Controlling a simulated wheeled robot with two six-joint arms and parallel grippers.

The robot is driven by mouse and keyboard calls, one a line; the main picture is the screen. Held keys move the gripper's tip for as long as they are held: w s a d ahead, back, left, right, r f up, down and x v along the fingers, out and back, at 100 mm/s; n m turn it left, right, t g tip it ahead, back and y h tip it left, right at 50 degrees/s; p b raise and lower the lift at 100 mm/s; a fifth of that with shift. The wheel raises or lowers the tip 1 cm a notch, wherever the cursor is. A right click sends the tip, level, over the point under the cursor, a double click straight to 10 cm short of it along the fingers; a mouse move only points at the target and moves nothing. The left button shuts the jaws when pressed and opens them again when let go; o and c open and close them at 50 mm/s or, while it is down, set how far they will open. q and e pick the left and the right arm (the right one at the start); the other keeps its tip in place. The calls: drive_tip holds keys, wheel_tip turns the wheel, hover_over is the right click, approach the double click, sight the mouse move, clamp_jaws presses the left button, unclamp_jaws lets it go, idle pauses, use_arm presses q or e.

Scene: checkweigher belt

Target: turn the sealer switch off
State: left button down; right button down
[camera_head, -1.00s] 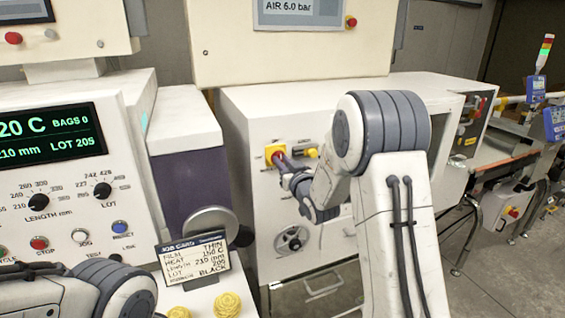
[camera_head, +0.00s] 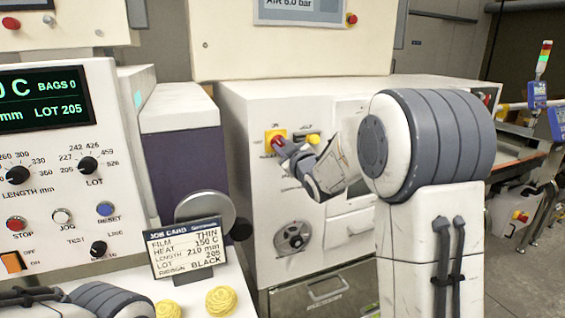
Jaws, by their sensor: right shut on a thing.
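A red rotary switch on a yellow plate (camera_head: 269,136) is on the front of the white cabinet (camera_head: 245,120), upper left. My right gripper (camera_head: 278,146) reaches it from the right and is shut on its red knob. The fingers cover most of the knob, so its exact angle is hard to tell. The label under it is too small to read. Only part of my left arm shows at the bottom left; its gripper is not in view.
Beside the switch is a yellow fitting (camera_head: 313,139), and below is a round dial (camera_head: 292,238). A control panel (camera_head: 120,190) with knobs, buttons and an orange rocker switch (camera_head: 13,261) stands left. A job card (camera_head: 187,249) and yellow rosettes (camera_head: 221,300) are in front.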

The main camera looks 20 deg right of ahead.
drive_tip(key=shift+a+f+n+b, duration=0.1)
drive_tip(key=shift+f+n+b, duration=0.05)
drive_tip(key=shift+n+b, duration=2.8)
drive_tip(key=shift+f+n+b, duration=0.15)
drive_tip(key=shift+n+b, duration=2.3)
drive_tip(key=shift+b, duration=0.85)
drive_tip(key=c, duration=0.8)
unclamp_jaws()
drive_tip(key=shift+r, duration=0.1)
drive_tip(key=s, duration=1)
drive_tip(key=shift+s, duration=0.25)
